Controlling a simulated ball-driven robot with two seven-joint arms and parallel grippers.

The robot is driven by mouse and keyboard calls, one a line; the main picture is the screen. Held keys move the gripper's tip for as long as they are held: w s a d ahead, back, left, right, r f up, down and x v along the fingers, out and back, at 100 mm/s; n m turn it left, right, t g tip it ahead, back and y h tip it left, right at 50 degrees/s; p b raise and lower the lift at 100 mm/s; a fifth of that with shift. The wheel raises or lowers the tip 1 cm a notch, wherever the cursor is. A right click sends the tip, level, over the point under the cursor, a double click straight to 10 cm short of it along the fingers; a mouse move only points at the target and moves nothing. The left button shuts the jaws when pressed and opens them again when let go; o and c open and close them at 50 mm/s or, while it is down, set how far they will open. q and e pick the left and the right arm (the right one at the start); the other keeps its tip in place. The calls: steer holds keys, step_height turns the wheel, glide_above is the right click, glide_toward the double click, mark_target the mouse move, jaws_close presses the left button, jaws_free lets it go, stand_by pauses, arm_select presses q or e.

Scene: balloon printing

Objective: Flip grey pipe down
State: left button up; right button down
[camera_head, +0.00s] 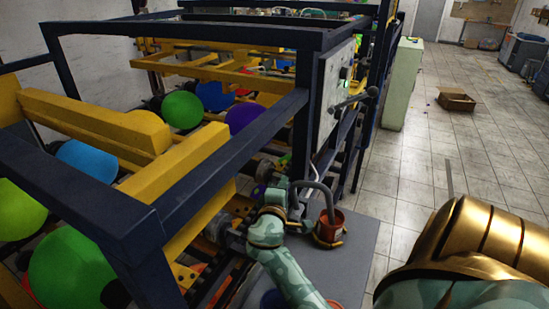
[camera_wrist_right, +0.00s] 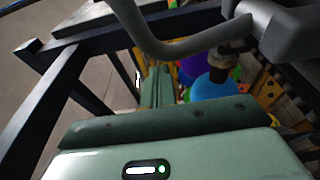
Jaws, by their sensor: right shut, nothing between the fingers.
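The grey pipe (camera_head: 322,190) is a curved tube on the right side of the machine. In the head view it arches over, and its free end comes down at the red bucket (camera_head: 332,230). My right gripper (camera_head: 286,188) is shut and empty, just left of the pipe. In the right wrist view the pipe (camera_wrist_right: 165,48) curves across the top, close to my gripper's fingertips (camera_wrist_right: 158,72). I cannot tell whether they touch. My left gripper is not in view.
The machine's dark blue frame (camera_head: 225,140) and yellow bars (camera_head: 110,125) stand close on the left, with several coloured balloons inside. A control panel (camera_head: 337,90) with a lever is above the pipe. Open tiled floor (camera_head: 440,150) lies to the right, with a cardboard box (camera_head: 456,100).

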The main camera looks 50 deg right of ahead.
steer(key=shift+s+d+m, duration=0.2)
steer(key=shift+s+m, duration=0.4)
steer(key=shift+m, duration=0.1)
steer(key=shift+s+d+r+b, duration=0.15)
steer(key=shift+s+r+b, duration=0.15)
steer(key=shift+s+b, duration=0.25)
